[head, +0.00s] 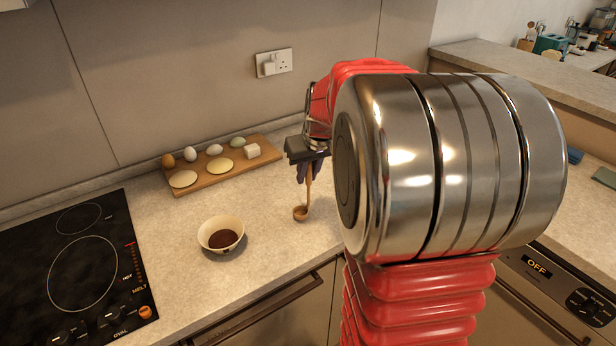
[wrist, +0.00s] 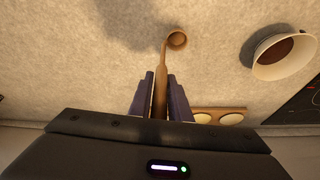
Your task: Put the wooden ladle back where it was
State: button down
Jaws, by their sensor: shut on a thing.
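The wooden ladle (head: 300,212) hangs upright with its bowl down, above or at the counter right of the white bowl; I cannot tell whether it touches the counter. My gripper (head: 309,170) is shut on its handle from above. In the wrist view the ladle's handle (wrist: 160,88) runs between the two dark fingers of my gripper (wrist: 161,85), and its round bowl end lies beyond them. The upper end of the handle is hidden by my gripper.
A white bowl (head: 208,231) with dark brown contents stands on the counter (head: 260,270). A wooden board (head: 207,182) with several eggs, flat pale rounds and a white block lies at the back by the wall. A black hob (head: 75,270) is at left. Counter between bowl and ladle is clear.

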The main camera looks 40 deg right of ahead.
jog(key=shift+f, duration=0.6)
jog(key=c, duration=1.6)
grip_release()
jog(key=shift+f, duration=0.1)
jog(key=shift+c, duration=0.2)
jog(key=v, duration=1.2)
jog(key=shift+a, duration=0.1)
